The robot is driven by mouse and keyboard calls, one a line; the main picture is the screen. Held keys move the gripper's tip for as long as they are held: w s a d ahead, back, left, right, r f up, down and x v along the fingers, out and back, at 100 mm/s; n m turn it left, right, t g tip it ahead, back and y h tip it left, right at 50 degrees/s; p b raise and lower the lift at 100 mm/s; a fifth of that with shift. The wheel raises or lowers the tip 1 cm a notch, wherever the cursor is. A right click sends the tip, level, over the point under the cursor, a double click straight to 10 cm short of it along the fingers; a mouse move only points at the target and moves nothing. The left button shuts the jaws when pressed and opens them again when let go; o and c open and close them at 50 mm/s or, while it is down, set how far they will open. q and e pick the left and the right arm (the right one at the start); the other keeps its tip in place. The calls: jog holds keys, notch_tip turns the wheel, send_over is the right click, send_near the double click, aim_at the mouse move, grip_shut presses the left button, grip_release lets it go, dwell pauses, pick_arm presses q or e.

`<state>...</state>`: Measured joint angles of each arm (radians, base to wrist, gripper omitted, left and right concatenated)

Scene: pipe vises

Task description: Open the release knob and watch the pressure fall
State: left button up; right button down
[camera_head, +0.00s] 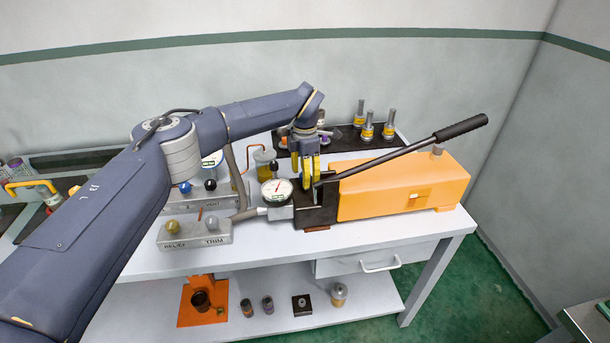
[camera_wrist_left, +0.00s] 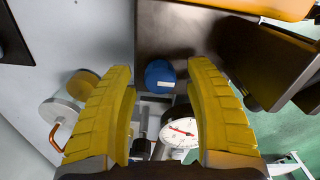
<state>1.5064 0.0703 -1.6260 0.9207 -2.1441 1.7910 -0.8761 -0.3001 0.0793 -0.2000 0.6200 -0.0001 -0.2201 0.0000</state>
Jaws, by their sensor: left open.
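The orange hand pump (camera_head: 400,188) with its long black lever (camera_head: 400,150) sits on the grey bench. A blue knob (camera_wrist_left: 160,75) with a pale label shows in the left wrist view, on the pump's dark end block (camera_head: 318,212). My left gripper (camera_head: 311,172) is above that block, pointing down. Its yellow fingers, also seen in the left wrist view (camera_wrist_left: 160,66), are open with the knob between their tips; contact cannot be told.
A block marked RELIEF and TRIM (camera_head: 195,240) carries a brass knob (camera_head: 172,227) and a grey knob (camera_head: 212,223). The bench front on the right is clear. Loose parts stand on the lower shelf (camera_head: 370,290).

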pick_arm(q)
jog(key=shift+f, duration=0.1)
grip_shut()
dwell(0.5)
